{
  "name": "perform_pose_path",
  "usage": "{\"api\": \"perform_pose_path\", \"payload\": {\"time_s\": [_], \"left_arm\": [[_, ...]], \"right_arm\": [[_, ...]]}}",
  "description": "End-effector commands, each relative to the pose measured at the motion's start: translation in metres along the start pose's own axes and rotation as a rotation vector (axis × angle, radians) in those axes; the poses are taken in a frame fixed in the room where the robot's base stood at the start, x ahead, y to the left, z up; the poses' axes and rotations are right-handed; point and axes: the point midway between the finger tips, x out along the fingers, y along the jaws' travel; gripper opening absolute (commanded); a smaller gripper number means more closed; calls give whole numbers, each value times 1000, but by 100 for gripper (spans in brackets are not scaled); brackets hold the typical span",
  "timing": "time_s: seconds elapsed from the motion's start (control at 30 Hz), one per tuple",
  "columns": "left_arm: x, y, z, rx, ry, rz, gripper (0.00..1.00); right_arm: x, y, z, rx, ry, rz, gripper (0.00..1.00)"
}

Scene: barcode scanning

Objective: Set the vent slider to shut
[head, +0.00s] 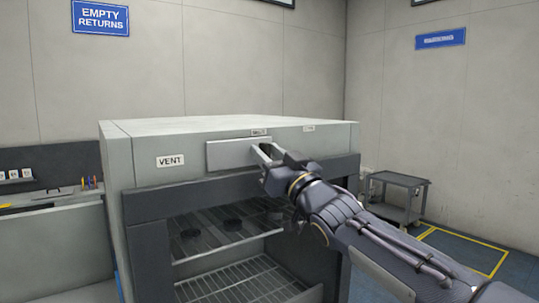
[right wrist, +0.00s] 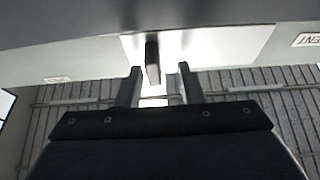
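The vent panel is a pale plate (head: 232,154) on the upper front of a grey cabinet, right of a VENT label (head: 170,161). My right gripper (head: 266,152) is at the right part of this plate, its fingers pointing at it. In the right wrist view the picture is upside down, and a dark slider knob (right wrist: 152,60) stands out from the pale plate (right wrist: 215,45). The gripper's two fingers (right wrist: 160,75) are apart, with the knob in the gap, nearer the left finger. I cannot tell whether they touch it. My left gripper is not in view.
The grey cabinet (head: 225,126) has an open front below with wire racks (head: 240,285) and dark round items on the upper one. Two small labels above the plate are too small to read. A grey cart (head: 395,190) stands behind at right; a bench (head: 50,205) is at left.

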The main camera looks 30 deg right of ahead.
Motion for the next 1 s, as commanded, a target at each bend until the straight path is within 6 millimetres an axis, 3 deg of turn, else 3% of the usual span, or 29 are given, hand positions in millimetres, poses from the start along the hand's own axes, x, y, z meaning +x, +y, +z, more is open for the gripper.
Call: {"api": "perform_pose_path", "payload": {"time_s": [0.17,0.6,1.0], "left_arm": [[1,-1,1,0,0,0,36],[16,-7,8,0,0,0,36],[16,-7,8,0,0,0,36]], "right_arm": [[-4,1,0,-1,1,2,35],[-70,0,0,0,2,0,35],[-78,0,0,1,-1,0,35]]}}
